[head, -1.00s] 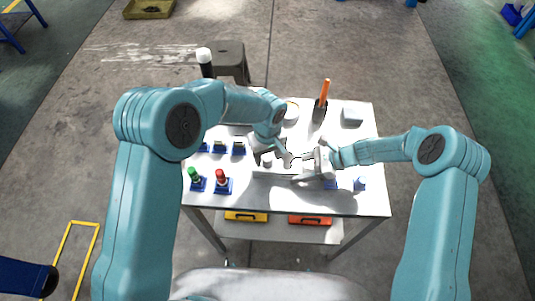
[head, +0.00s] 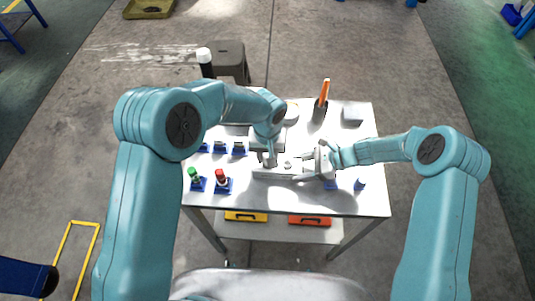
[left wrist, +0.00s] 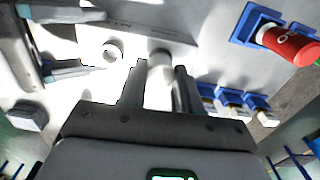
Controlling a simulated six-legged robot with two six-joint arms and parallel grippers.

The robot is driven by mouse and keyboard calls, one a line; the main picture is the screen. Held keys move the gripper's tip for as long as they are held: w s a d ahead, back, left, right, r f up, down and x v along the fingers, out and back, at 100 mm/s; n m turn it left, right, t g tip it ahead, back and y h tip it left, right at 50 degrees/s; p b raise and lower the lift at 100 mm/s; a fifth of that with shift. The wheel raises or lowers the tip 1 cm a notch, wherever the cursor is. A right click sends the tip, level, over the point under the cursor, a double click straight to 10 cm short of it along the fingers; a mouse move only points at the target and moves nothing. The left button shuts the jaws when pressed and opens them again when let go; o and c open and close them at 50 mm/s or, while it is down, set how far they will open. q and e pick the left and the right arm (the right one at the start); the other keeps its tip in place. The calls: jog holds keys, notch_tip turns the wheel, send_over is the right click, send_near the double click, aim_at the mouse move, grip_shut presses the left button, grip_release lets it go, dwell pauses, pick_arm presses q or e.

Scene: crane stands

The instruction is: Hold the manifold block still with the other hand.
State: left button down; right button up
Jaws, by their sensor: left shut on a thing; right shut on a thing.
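The manifold block (head: 272,173) is a pale grey bar lying on the table near its middle. It also shows at the top of the left wrist view (left wrist: 135,38), with a round port in it. My right gripper (head: 308,173) comes in from the right and is shut on the block's right end. My left gripper (head: 270,160) points down over the block and is shut on a pale cylindrical fitting (left wrist: 160,64), which stands at the block. The left arm partly hides it in the head view. I cannot tell whether the fitting is seated.
Red (head: 221,180) and green (head: 194,178) capped parts stand in blue holders at the table's left. Several smaller blue holders (head: 219,148) sit behind them. An orange-handled tool (head: 323,98) and a grey box (head: 352,116) are at the back right. The front strip is clear.

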pick_arm(q)
jog(key=m, duration=0.5)
jog(key=shift+m, duration=0.4)
jog(key=m, duration=0.4)
jog(key=shift+m, duration=0.3)
jog(key=shift+m, duration=2.5)
